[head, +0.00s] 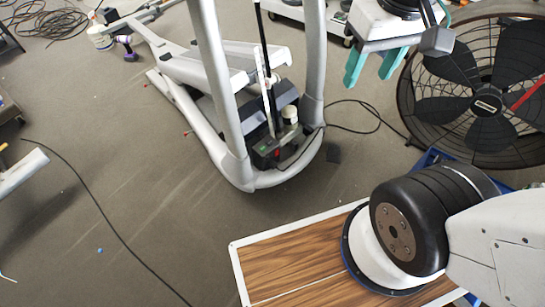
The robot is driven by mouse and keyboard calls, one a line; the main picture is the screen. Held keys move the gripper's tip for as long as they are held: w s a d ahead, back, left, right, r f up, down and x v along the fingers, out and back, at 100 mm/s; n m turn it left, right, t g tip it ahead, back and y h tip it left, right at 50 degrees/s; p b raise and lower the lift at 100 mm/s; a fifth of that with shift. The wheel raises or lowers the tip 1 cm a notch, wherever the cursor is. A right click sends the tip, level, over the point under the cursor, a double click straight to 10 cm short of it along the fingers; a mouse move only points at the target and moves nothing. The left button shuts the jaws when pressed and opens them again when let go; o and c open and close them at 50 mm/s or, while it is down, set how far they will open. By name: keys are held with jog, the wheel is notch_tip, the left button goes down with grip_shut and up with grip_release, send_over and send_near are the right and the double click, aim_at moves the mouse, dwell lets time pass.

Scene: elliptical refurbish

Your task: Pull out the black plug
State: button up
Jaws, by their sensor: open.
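The grey elliptical machine (235,120) stands on the floor in the upper middle of the head view. At the near end of its frame is a dark power box (265,153) with a small green spot and a red spot. A black cord (368,108) runs along the floor from the right of this end towards the fan. The black plug is too small to make out for certain. My gripper (371,75) has two teal fingers, spread apart with nothing visible between them. In the picture it is to the upper right of the power box, apart from the machine.
A large black fan (480,90) stands at the right. Another black cord (92,195) crosses the floor at left. Floor left of the machine is mostly clear.

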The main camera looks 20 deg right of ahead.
jog(key=w+f, duration=0.2)
jog(key=w, duration=1)
jog(key=n+g, duration=0.1)
jog(key=n, duration=0.4)
send_over(274, 164)
notch_tip(274, 164, down, 72)
jog(key=shift+s+f, duration=0.15)
notch_tip(274, 164, down, 6)
jog(key=shift+f, duration=0.5)
